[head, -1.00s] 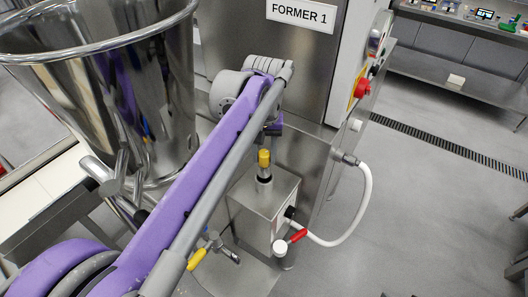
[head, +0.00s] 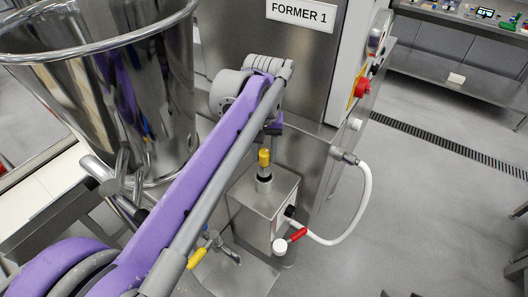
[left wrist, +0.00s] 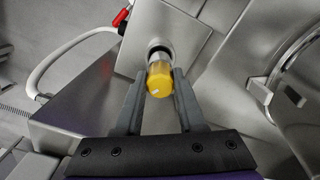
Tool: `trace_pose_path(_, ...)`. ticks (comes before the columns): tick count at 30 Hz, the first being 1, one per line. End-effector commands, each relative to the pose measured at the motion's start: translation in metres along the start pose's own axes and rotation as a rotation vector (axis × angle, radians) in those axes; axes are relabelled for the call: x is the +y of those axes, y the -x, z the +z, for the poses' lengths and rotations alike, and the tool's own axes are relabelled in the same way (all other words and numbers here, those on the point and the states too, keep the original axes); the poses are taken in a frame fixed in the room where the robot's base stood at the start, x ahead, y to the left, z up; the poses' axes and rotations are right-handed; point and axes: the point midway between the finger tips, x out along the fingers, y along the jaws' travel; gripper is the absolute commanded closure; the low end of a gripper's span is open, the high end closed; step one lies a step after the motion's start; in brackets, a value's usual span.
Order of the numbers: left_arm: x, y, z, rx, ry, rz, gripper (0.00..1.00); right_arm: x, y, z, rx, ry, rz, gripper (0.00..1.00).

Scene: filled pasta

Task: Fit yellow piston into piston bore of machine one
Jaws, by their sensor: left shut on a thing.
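The yellow piston (head: 264,158) stands upright over the square steel block (head: 268,193) at the front of the machine marked FORMER 1 (head: 300,12). The yellow end of the piston also shows in the left wrist view (left wrist: 160,80), with a steel part below it at the dark round bore (left wrist: 159,50). My left gripper (left wrist: 158,75) is shut on the piston, one finger on each side. How deep the piston's lower end sits in the bore is hard to tell. My right gripper is not in view.
A large steel hopper (head: 100,85) stands at the left. A white hose (head: 364,210) loops on the block's right, near a red-handled valve (head: 297,235). A yellow-handled valve (head: 197,257) sits at lower left. Open floor (head: 430,210) lies to the right.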

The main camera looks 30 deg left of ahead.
Motion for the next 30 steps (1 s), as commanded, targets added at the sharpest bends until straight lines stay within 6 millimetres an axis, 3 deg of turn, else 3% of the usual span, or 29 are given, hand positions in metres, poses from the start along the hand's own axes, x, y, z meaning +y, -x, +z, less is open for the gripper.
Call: trace_pose_path(30, 0.000, -0.010, 0.000, -0.001, 0.000, 0.000, 1.00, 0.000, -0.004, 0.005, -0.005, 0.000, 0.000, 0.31)
